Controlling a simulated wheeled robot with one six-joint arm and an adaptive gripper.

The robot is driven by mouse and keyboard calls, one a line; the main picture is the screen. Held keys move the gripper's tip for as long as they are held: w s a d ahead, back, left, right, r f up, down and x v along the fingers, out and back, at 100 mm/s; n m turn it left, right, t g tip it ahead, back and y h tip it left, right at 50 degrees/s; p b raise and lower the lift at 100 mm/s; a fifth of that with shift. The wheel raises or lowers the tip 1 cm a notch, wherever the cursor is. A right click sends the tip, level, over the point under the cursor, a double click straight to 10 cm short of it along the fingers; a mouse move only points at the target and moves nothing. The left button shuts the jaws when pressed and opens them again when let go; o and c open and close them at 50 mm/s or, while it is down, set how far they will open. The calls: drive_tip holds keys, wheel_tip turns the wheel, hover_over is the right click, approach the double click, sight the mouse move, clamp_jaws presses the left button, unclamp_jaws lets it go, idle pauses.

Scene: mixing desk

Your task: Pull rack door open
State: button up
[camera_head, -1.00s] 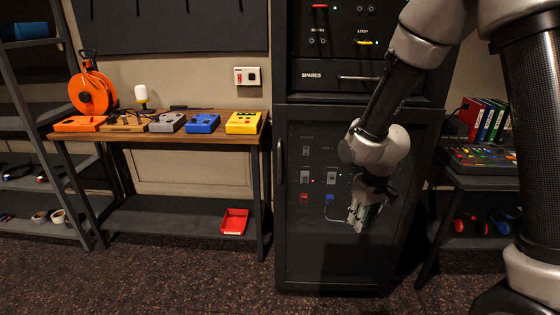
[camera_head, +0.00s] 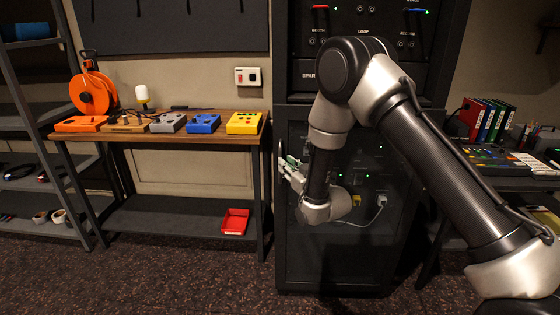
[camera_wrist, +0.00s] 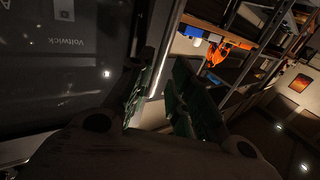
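The rack door (camera_head: 330,262) is the dark glass panel on the lower part of the black rack. It looks shut. Its handle is at the left edge, largely hidden by my gripper in the head view. My gripper (camera_head: 290,170) is at that left edge, pointing left. In the wrist view my gripper (camera_wrist: 158,105) has its two green-padded fingers apart. A long pale bar (camera_wrist: 167,48), perhaps the handle or door edge, runs up beyond the gap between them. I cannot tell whether the fingers touch it. The dark door glass fills the left of that view.
A wooden-topped table (camera_head: 160,134) with several coloured boxes stands left of the rack. A red tray (camera_head: 235,221) lies on its lower shelf. A desk with a mixer (camera_head: 490,158) and binders is at the right. The floor before the rack is clear.

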drive_tip(key=x, duration=0.5)
drive_tip(key=shift+w, duration=0.1)
drive_tip(key=shift+c, duration=0.3)
clamp_jaws()
